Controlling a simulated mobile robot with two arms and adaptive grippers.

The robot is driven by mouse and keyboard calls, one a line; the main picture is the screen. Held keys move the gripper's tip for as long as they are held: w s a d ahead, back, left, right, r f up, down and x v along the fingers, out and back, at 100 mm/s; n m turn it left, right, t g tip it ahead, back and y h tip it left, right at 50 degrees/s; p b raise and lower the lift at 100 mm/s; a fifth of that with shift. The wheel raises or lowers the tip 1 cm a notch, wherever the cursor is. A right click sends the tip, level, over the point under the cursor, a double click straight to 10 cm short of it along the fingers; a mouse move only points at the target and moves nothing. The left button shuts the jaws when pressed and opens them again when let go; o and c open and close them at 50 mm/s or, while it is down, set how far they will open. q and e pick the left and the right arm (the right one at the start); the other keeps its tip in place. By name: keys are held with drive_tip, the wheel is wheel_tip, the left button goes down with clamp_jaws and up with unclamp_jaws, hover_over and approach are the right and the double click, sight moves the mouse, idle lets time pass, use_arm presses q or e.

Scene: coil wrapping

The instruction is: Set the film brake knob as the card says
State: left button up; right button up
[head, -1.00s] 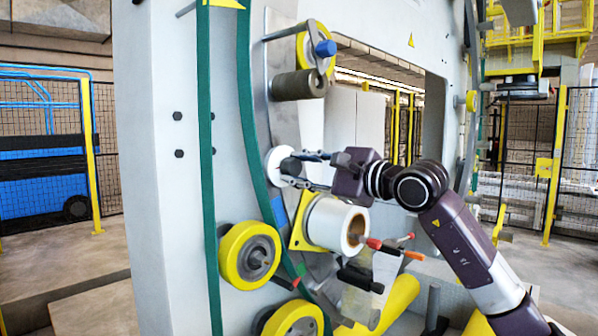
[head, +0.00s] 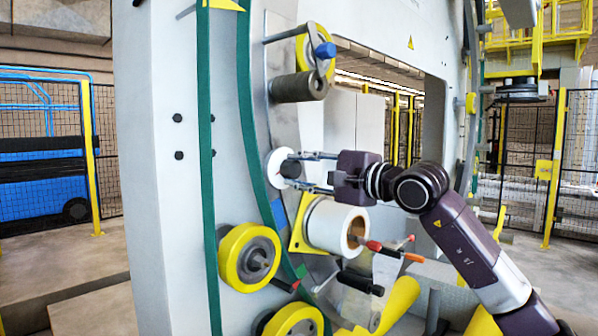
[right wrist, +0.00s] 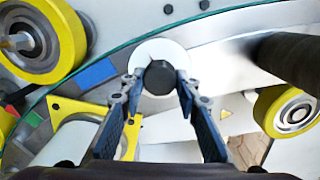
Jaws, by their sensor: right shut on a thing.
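The film brake knob (head: 291,168) is a dark round knob in front of a white disc (head: 274,178) on the machine's ring. In the right wrist view the knob (right wrist: 159,78) sits at the centre of the white disc (right wrist: 145,54). My right gripper (head: 291,170) has one finger above the knob and one below it in the head view. In the right wrist view its fingertips (right wrist: 159,84) press on the knob's two sides. No pointer mark on the knob is legible. I cannot make out a readable card. My left gripper is not in view.
A white film roll (head: 328,225) on a yellow bracket sits just below the knob. Red-tipped and black handles (head: 360,281) stick out below it. A yellow roller (head: 249,257) is at lower left, and a grey roller (head: 299,87) is above.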

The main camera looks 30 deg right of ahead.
drive_tip(key=o, duration=1.2)
drive_tip(key=shift+c, duration=0.2)
drive_tip(key=shift+s, duration=0.15)
drive_tip(key=v, duration=1.1)
drive_tip(key=shift+s+d, duration=0.15)
drive_tip(key=shift+s, duration=0.2)
